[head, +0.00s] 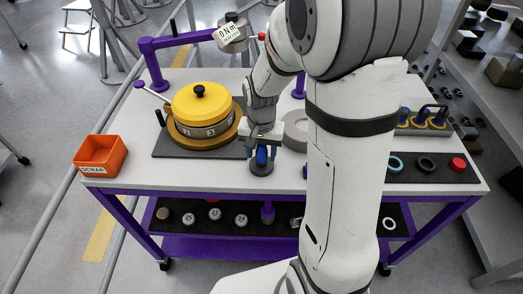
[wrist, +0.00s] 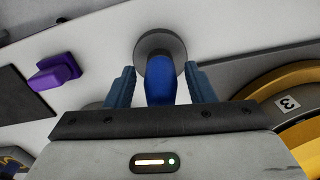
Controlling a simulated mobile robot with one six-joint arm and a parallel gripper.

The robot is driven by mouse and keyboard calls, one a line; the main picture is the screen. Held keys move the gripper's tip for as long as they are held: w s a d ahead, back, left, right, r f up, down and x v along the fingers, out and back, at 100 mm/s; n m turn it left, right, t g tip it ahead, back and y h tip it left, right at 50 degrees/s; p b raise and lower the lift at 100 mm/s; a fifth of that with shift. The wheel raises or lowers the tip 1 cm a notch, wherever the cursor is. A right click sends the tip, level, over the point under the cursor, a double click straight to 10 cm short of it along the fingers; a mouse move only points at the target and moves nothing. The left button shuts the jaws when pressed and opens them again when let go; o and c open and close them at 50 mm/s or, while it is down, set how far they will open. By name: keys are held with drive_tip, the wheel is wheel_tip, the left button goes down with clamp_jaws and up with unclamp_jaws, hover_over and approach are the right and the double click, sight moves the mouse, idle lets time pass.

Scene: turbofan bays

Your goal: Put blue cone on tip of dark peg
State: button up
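The blue cone (head: 262,156) stands on a round dark grey base (head: 262,170) near the table's front edge. In the wrist view the cone (wrist: 160,91) points along between my fingers, with the grey base (wrist: 160,48) beyond it. My gripper (wrist: 160,72) is open, one finger on each side of the cone, with a gap showing on both sides. In the head view my gripper (head: 262,148) is low over the cone.
The yellow housing (head: 201,105) sits on a dark mat left of my gripper. An orange scrap bin (head: 101,154) is at the table's left corner. A purple arm (head: 185,39) with a torque display spans behind. Rings and a red cap (head: 458,164) lie at right.

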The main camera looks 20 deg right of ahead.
sight(262, 146)
wheel_tip(262, 146, up, 12)
drive_tip(key=shift+f, duration=0.1)
drive_tip(key=shift+r, duration=0.25)
drive_tip(key=s+n+t, duration=0.1)
drive_tip(key=s, duration=0.3)
drive_tip(key=s+r+n+t, duration=0.1)
drive_tip(key=s+n, duration=0.1)
drive_tip(key=s, duration=0.3)
drive_tip(key=s+n+t, duration=0.1)
drive_tip(key=s+n, duration=0.1)
drive_tip(key=s, duration=0.3)
drive_tip(key=shift+d+r, duration=0.1)
drive_tip(key=shift+r, duration=0.2)
